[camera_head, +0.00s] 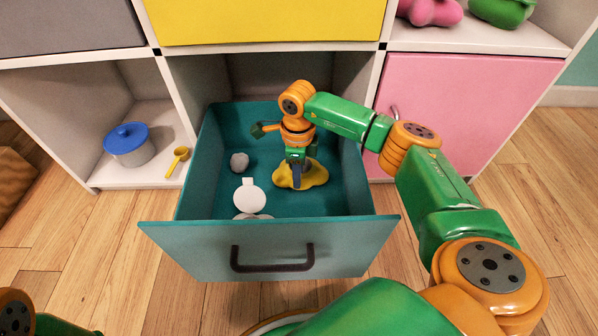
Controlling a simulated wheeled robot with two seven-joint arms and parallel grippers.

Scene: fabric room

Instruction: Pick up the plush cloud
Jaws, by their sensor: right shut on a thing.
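The plush cloud (316,176) is a yellow, lobed, soft-looking thing on the floor of the open teal drawer (269,245), right of the middle. My right gripper (297,183) points down into the drawer and is shut on the cloud. The fingers and wrist hide part of it. The cloud looks low in the drawer; I cannot tell whether it touches the drawer floor. Only a piece of my left arm shows at the bottom left corner; its gripper is out of view.
A small grey lump (239,161) and a white round thing (249,198) lie left of the cloud in the drawer. The pink door (470,105) is shut. Drawer walls surround my right gripper.

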